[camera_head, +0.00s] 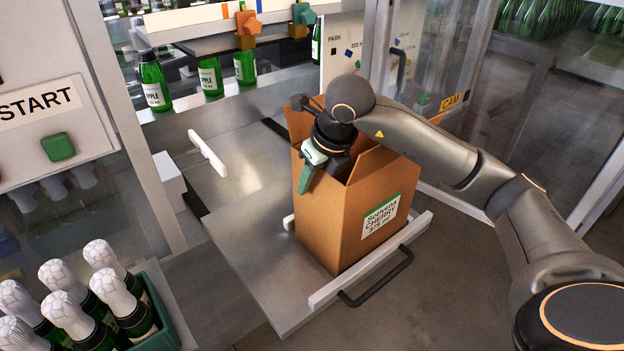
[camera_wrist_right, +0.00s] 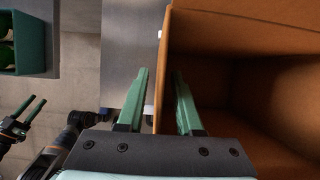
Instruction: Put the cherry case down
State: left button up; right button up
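The cherry case (camera_head: 335,225) is a brown cardboard box with open top flaps and a green-and-white cherry label. In the head view it stands upright on a metal pull-out shelf (camera_head: 240,255), between white rails. My right gripper (camera_head: 306,178) points down at the case's left wall. In the right wrist view its green fingers (camera_wrist_right: 162,90) stand apart, one outside the wall and one inside the case (camera_wrist_right: 250,75), with a gap showing between them. The case looks empty where visible. My left gripper (camera_wrist_right: 29,110) shows at the lower left of that view, fingers apart and empty.
A green crate (camera_head: 160,300) of foil-topped bottles stands at the lower left. A START panel (camera_head: 45,105) with a green button is at the left. Green bottles (camera_head: 210,78) stand behind the shelf. A black handle (camera_head: 378,280) sticks out at the shelf's front. The shelf's left part is bare.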

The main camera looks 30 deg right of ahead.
jog(key=shift+r, duration=0.1)
jog(key=v, duration=1.2)
jog(key=shift+r, duration=0.1)
